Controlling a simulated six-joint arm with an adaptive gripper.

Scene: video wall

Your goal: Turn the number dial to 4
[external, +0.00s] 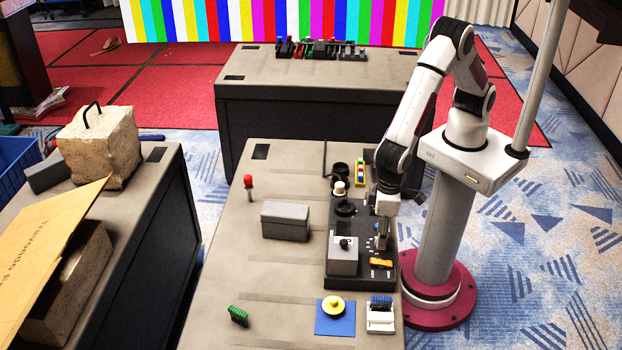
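A black control panel (364,212) lies along the right side of the near table. A round black knob (343,208) sits on it, and a grey box with a small black knob on top (344,243) stands at its front left. A yellow round knob on a blue square plate (334,304) lies in front of the panel. The numbers are too small to read, so I cannot tell which of these is the number dial. My gripper (381,246) points down at the panel's right side, right of the grey box. Its fingers are too small to tell open from shut or whether they touch anything.
A grey box (285,220) and a red-topped peg (249,186) stand left of the panel. An orange part (380,263) lies just in front of my gripper. A white holder with blue parts (381,314) and a green part (238,315) are at the front. The table's left side is mostly clear.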

